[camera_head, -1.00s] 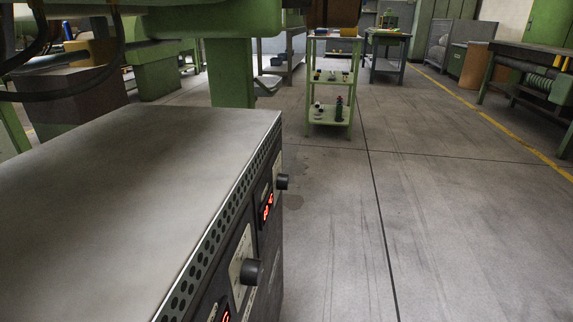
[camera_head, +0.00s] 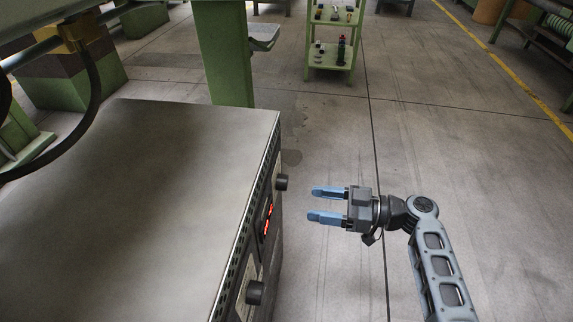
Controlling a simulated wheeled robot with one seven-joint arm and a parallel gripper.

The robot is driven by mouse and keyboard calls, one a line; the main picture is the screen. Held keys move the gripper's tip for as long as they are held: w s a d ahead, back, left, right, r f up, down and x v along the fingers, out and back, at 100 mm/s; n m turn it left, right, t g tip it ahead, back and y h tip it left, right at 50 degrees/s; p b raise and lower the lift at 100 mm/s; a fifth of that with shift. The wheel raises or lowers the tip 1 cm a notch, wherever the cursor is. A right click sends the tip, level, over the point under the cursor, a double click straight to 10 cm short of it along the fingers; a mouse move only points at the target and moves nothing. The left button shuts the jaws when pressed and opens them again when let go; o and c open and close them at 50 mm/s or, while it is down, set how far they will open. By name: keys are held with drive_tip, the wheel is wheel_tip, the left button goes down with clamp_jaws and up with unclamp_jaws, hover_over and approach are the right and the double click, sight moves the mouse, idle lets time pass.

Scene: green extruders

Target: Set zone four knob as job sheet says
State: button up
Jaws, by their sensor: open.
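A control cabinet (camera_head: 170,190) with a bare metal top stands at the left. Its dark front panel faces right and is seen at a steep angle. A black knob (camera_head: 281,182) sticks out near the panel's far end. A second black knob (camera_head: 255,292) sits nearer to me. A red lit display (camera_head: 267,219) lies between them, its digits unreadable. My gripper (camera_head: 318,204) is open and empty, its blue fingers pointing left toward the panel, a little right of the far knob and apart from it. Zone labels and knob settings cannot be read. No job sheet can be made out.
A green post (camera_head: 222,55) stands behind the cabinet. A green shelf cart (camera_head: 334,45) with small items is at the back. A dark hose (camera_head: 98,95) hangs at the upper left. The floor (camera_head: 460,150) to the right is clear.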

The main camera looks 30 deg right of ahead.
sight(283, 183)
drive_tip(key=w+a+r+n+y, duration=0.1)
drive_tip(key=w+a+r, duration=0.2)
drive_tip(key=w+a, duration=0.2)
drive_tip(key=shift+w, duration=0.6)
drive_tip(key=shift+c, duration=0.4)
drive_tip(key=c, duration=1)
